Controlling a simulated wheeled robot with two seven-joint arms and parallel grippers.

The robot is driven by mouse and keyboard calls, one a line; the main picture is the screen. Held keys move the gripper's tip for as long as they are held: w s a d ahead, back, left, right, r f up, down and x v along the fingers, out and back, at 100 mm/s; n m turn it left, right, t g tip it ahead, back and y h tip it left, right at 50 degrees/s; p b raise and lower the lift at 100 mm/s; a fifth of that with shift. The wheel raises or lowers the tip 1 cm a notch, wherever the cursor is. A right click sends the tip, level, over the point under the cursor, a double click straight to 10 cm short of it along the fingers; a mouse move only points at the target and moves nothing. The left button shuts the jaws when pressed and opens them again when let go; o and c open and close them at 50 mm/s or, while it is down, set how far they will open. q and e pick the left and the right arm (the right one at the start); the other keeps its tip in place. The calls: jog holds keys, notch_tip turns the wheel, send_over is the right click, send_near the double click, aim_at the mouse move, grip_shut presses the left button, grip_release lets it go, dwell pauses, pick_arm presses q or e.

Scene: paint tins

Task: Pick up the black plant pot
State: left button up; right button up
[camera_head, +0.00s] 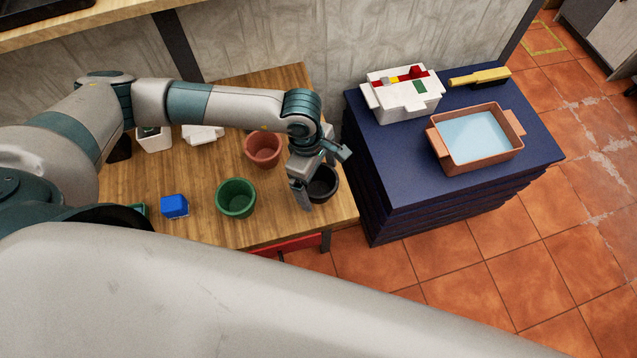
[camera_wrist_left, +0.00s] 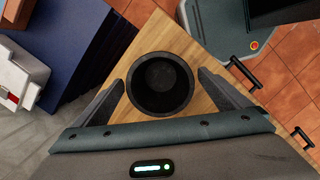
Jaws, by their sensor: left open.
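The black plant pot (camera_head: 326,184) stands upright near the right end of the wooden table (camera_head: 285,88). In the head view my left gripper partly covers it. My left gripper (camera_head: 325,180) is open and points down at the pot. In the left wrist view the pot (camera_wrist_left: 160,84) shows from above, between the two spread fingers of the gripper (camera_wrist_left: 168,92). I cannot tell whether either finger touches it. My right gripper is not in view.
A red pot (camera_head: 263,149) and a green pot (camera_head: 236,198) stand left of the black pot. A blue cube (camera_head: 174,206) and a white pot (camera_head: 154,139) are farther left. A blue cabinet (camera_head: 391,190) stands to the right, bearing a white box (camera_head: 403,95) and a terracotta tray (camera_head: 474,161).

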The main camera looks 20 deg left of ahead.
aim_at(319, 191)
pick_arm(q)
jog(key=c, duration=1.1)
jog(key=shift+r, duration=0.1)
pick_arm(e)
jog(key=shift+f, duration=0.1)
pick_arm(q)
jog(key=shift+r+b, duration=0.5)
jog(key=shift+r, duration=0.1)
jog(key=shift+s+d+r+b, duration=0.8)
jog(key=shift+s+d+r, duration=0.55)
jog(key=shift+r, duration=0.25)
jog(key=shift+s+d+r+b, duration=0.75)
jog(key=shift+s+d+r, duration=0.55)
jog(key=shift+s+r, duration=0.25)
jog(key=shift+s+d+r+b, duration=0.8)
jog(key=shift+s+d+r, duration=0.55)
jog(key=shift+r, duration=0.3)
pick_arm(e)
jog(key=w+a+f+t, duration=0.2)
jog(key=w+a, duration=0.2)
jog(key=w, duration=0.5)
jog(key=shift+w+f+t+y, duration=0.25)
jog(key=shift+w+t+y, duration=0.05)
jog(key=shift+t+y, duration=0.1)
